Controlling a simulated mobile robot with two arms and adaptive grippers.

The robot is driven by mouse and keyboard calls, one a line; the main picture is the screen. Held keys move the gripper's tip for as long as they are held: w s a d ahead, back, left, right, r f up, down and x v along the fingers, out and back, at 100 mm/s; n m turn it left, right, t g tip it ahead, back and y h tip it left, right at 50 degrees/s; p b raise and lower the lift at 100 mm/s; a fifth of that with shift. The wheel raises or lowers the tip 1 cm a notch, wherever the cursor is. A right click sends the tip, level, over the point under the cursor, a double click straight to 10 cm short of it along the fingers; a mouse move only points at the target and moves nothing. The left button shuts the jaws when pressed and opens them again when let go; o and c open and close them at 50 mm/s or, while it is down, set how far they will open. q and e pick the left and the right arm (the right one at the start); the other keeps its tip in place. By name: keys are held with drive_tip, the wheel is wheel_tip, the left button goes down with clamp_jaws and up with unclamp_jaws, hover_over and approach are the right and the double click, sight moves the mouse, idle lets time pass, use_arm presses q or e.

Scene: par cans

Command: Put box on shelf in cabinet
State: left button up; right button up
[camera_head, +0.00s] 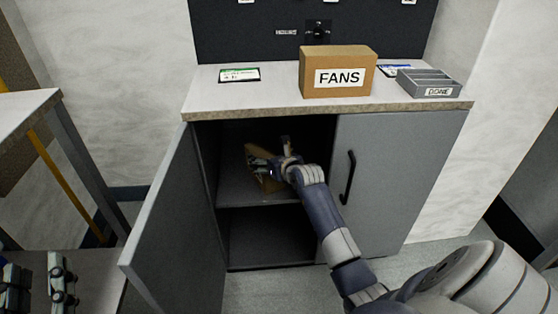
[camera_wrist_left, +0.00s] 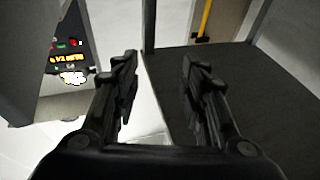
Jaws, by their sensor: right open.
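A brown cardboard box (camera_head: 264,181) sits tilted on the shelf (camera_head: 232,190) inside the open left side of the grey cabinet (camera_head: 393,190). My right gripper (camera_head: 273,153) reaches into the cabinet and is open at the box, partly covering it; I cannot tell whether they touch. Another brown box labelled FANS (camera_head: 325,58) stands upright on the cabinet top. My left gripper (camera_head: 38,283) is at the lower left, away from the cabinet. In the left wrist view its two fingers (camera_wrist_left: 160,80) are apart with nothing between them.
The left cabinet door (camera_head: 180,230) stands open toward me; the right door with a black handle (camera_head: 348,178) is shut. A grey DONE tray (camera_head: 430,83) and flat cards lie on the top. A table (camera_head: 25,112) stands at the left. The lower compartment (camera_head: 268,238) looks empty.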

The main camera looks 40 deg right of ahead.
drive_tip(key=p+v, duration=0.1)
drive_tip(key=v, duration=0.3)
drive_tip(key=shift+s+r, duration=0.1)
drive_tip(key=shift+s, duration=0.15)
drive_tip(key=s+a+r+m+t+y+p, duration=0.1)
drive_tip(key=s+a+r+m+t, duration=0.35)
drive_tip(key=a+r+m, duration=0.35)
drive_tip(key=s+a+r+m+t+y+p, duration=0.1)
drive_tip(key=s+a+r+m+t, duration=0.3)
drive_tip(key=s+a+r+m, duration=0.45)
use_arm(q)
wheel_tip(320, 180, down, 13)
drive_tip(key=s+a+g+y, duration=0.2)
drive_tip(key=g, duration=0.5)
drive_tip(key=shift+a, duration=0.15)
use_arm(e)
drive_tip(key=s+a+f+m+g+y, duration=0.2)
drive_tip(key=s+a+f+m+g, duration=0.4)
drive_tip(key=f+m, duration=0.6)
drive_tip(key=a+m+g, duration=0.2)
drive_tip(key=a+m, duration=0.1)
drive_tip(key=shift+s+a+f+y, duration=0.25)
drive_tip(key=shift+a+f+y, duration=0.15)
